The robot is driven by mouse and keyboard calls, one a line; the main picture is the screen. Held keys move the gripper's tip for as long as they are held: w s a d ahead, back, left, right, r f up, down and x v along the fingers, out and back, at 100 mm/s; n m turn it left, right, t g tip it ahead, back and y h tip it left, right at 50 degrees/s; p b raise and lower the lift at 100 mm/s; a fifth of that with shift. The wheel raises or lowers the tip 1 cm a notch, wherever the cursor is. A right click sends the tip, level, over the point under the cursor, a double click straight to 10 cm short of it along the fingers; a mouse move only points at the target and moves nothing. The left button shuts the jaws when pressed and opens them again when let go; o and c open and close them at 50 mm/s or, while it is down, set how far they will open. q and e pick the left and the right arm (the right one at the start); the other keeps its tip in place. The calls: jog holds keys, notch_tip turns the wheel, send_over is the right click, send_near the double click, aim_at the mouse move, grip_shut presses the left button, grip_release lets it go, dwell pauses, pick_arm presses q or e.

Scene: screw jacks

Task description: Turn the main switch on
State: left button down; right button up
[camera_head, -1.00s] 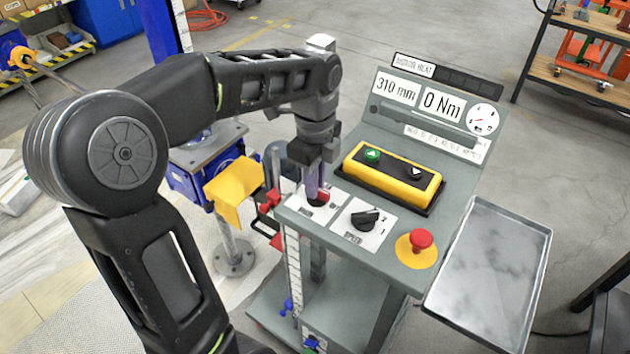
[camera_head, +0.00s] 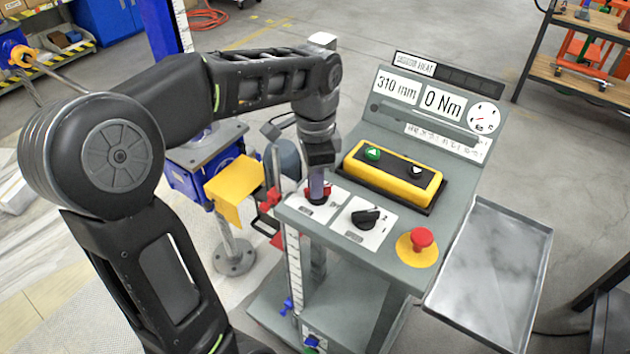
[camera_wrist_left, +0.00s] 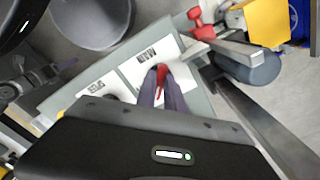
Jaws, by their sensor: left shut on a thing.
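The main switch, a red rotary knob (camera_head: 325,190) on a white plate, sits at the left end of the grey control panel (camera_head: 385,255). My left gripper (camera_head: 318,196) points down over it, with its fingers shut on the red knob. In the left wrist view the red knob (camera_wrist_left: 161,75) shows between the tips of the two fingers of my left gripper (camera_wrist_left: 161,88). The fingers hide part of the knob, and its exact angle is hard to read. My right gripper is not in view.
To the right of the main switch are a black selector knob (camera_head: 366,217), a yellow button box (camera_head: 392,176) and a red emergency stop (camera_head: 421,239). A metal tray (camera_head: 490,275) hangs at the right. A yellow bracket (camera_head: 233,190) and a blue jack (camera_head: 190,180) stand at the left.

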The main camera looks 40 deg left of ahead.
pick_arm(q)
jog(key=n, duration=0.4)
jog(key=shift+d+n, duration=0.1)
jog(key=shift+n, duration=0.2)
jog(key=shift+d+n, duration=0.1)
jog(key=shift+n, duration=1.9)
jog(key=c, duration=1.4)
grip_release()
jog(key=shift+s, duration=0.1)
jog(key=shift+c, duration=0.2)
